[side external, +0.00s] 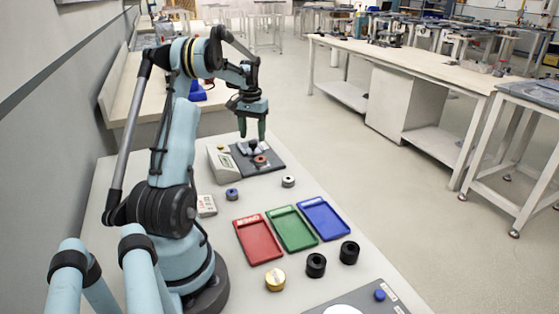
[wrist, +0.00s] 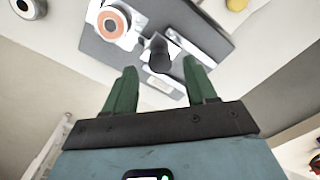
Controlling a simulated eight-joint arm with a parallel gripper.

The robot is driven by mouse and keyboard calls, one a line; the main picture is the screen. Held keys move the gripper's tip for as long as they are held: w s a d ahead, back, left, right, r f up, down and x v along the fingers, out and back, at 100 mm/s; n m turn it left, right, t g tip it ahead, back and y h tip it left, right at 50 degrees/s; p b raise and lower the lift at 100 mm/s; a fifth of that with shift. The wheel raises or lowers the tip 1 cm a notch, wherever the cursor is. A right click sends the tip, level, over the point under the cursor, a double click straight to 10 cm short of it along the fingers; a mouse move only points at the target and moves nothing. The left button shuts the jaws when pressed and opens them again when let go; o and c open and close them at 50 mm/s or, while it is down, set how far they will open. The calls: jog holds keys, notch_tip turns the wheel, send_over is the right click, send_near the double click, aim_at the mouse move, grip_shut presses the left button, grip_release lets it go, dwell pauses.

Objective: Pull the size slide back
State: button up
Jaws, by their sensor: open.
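The measuring device has a dark base plate (side external: 273,155), which also shows in the wrist view (wrist: 205,40). A dark upright knob (wrist: 160,55), apparently the size slide's handle, stands on a pale metal part of the plate. It shows small below the fingers in the side view (side external: 252,145). An orange-faced round part (wrist: 112,22) sits on a pale mount beside it, also in the side view (side external: 260,160). My gripper (side external: 252,131) is open, pointing down above the device. In the wrist view its green fingers (wrist: 160,70) lie either side of the knob's line, apparently not touching it.
A grey housing (side external: 223,165) with a yellow button adjoins the plate. A white ring (side external: 288,181) and a blue-topped piece (side external: 232,194) lie nearby. Red (side external: 273,254), green (side external: 291,245) and blue (side external: 323,233) trays and black cylinders (side external: 316,265) stand nearer the camera.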

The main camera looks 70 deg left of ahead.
aim_at(255, 150)
jog(key=shift+f, duration=1.2)
grip_shut()
